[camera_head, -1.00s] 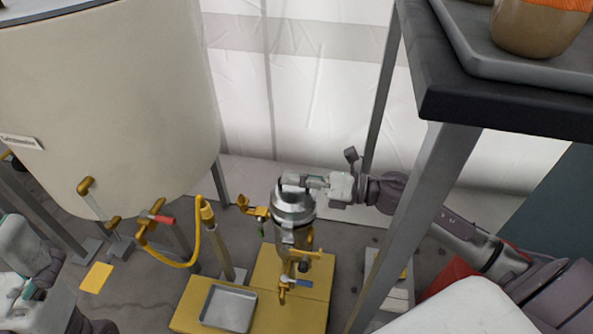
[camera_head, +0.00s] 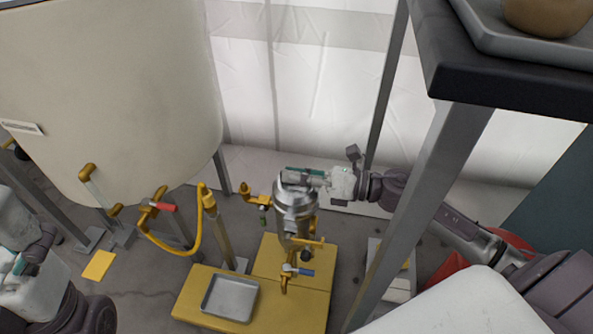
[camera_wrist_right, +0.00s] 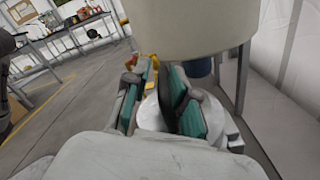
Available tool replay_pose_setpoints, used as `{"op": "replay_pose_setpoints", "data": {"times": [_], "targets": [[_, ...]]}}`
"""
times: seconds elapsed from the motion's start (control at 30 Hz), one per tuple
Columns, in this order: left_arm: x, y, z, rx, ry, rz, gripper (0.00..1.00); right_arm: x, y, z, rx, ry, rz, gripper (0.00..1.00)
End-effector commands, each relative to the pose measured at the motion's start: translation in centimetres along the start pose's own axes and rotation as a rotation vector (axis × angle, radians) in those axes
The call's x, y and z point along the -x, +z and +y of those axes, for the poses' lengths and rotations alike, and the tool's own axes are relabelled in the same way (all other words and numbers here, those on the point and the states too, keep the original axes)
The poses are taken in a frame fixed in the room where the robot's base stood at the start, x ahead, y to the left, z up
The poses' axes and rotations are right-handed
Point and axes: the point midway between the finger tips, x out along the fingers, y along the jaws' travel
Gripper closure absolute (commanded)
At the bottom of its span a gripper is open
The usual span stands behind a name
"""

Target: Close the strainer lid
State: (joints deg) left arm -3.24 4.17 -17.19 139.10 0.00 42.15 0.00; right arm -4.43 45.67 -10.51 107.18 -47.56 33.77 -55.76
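The strainer is a silver metal vessel (camera_head: 294,212) standing upright over a yellow base, with its rounded metal lid part (camera_head: 293,193) on top. My right gripper (camera_head: 298,177) comes in from the right, at the top of the strainer. In the right wrist view its two teal-padded fingers (camera_wrist_right: 160,108) are apart, with the pale metal lid area below and between them. The fingers hide part of the top, and I cannot tell whether they touch it. My left gripper (camera_head: 22,264) is at the left edge, away from the strainer; its opening is unclear.
A large cream tank (camera_head: 110,105) stands at the left, with a yellow hose (camera_head: 190,247) and valves. A metal tray (camera_head: 230,298) lies on the yellow platform (camera_head: 290,310). A dark-topped table (camera_head: 510,90) and its leg (camera_head: 425,205) stand at the right, close to my right arm.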

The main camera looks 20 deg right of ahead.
Motion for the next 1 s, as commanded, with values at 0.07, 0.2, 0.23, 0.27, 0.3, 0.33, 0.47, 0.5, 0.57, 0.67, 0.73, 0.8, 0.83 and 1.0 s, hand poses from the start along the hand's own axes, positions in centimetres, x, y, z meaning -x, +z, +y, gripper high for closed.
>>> {"op": "replay_pose_setpoints", "data": {"times": [0.07,0.2,0.23,0.27,0.3,0.33,0.47,0.5,0.57,0.67,0.73,0.8,0.83,1.0], "targets": [[0.0,0.0,0.0,0.000,-0.001,0.000,0.00,0.0,-0.1,0.0,-0.001,0.000,0.001,0.65],[0.1,0.0,0.0,0.000,-0.002,-0.004,0.00,0.0,0.0,0.0,0.001,-0.001,-0.001,0.65],[0.1,0.0,0.0,0.000,-0.002,-0.005,0.00,0.0,0.1,-0.1,0.002,-0.001,-0.001,0.65],[0.2,0.0,0.0,0.000,-0.002,-0.006,0.00,0.0,0.1,-0.1,0.002,-0.001,-0.001,0.65],[0.2,0.1,-0.1,0.000,-0.004,-0.009,0.00,0.0,0.1,-0.1,0.002,-0.002,-0.002,0.65],[0.2,0.0,-0.1,-0.001,-0.006,-0.010,0.00,0.1,0.1,-0.1,0.002,-0.002,-0.002,0.65],[0.2,0.0,-0.1,0.000,-0.005,-0.009,0.00,0.8,0.1,-0.1,0.003,-0.004,-0.002,0.65],[0.2,0.0,-0.1,0.000,-0.005,-0.009,0.00,1.3,0.0,-0.1,0.002,-0.004,0.000,0.65],[0.2,0.1,-0.1,0.000,-0.004,-0.008,0.00,2.2,0.0,-0.2,-0.001,-0.005,-0.001,0.65],[0.2,0.1,0.0,0.000,-0.003,-0.007,0.00,4.3,-0.1,-0.2,-0.002,-0.006,0.001,0.65],[0.2,0.1,0.0,0.000,-0.003,-0.007,0.00,5.8,-0.1,-0.1,-0.001,-0.006,0.001,0.65],[0.2,0.1,0.0,0.000,-0.003,-0.007,0.00,7.3,-0.1,-0.1,-0.002,-0.005,0.001,0.65],[0.2,0.1,0.0,0.000,-0.003,-0.007,0.00,7.9,-0.1,-0.1,-0.003,-0.005,0.000,0.65],[0.2,0.1,0.0,0.000,-0.002,-0.007,0.00,10.6,-0.1,-0.1,-0.002,-0.003,0.000,0.65]]}}
